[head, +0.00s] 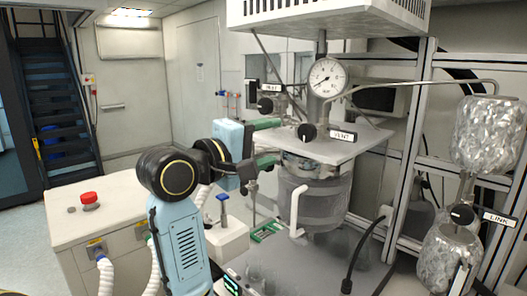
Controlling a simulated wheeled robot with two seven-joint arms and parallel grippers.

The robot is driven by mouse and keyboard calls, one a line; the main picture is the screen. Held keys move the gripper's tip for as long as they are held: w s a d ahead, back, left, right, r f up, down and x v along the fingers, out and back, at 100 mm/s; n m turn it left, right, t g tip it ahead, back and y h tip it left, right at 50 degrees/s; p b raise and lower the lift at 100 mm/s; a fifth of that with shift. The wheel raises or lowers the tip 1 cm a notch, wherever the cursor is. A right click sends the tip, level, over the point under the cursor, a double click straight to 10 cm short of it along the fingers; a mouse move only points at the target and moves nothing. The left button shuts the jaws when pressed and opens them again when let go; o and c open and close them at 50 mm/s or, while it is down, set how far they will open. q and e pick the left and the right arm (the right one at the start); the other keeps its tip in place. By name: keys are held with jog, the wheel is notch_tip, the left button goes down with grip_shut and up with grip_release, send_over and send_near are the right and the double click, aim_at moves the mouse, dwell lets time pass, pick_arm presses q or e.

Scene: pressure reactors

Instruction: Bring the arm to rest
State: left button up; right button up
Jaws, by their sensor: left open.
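My left arm (180,240) rises from the bottom in light blue, with black joints. My left gripper (268,143) is at the end of it, in the middle of the picture. Its two green-tipped fingers stand apart, one above the other, and point right. I see nothing between them. The fingers appear just left of the pressure reactor (315,195) and its top plate (345,145); whether they touch anything there I cannot tell. My right gripper does not show.
A dial gauge (326,77) and black knobs labelled INLET and VENT sit above the reactor. Foil-wrapped vessels (488,135) stand right, by a LINK label. A white cabinet (100,215) with a red button (89,198) is at left. A vented hood (330,18) hangs above.

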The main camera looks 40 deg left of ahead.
pick_arm(q)
jog(key=shift+s, duration=0.3)
dwell(0.4)
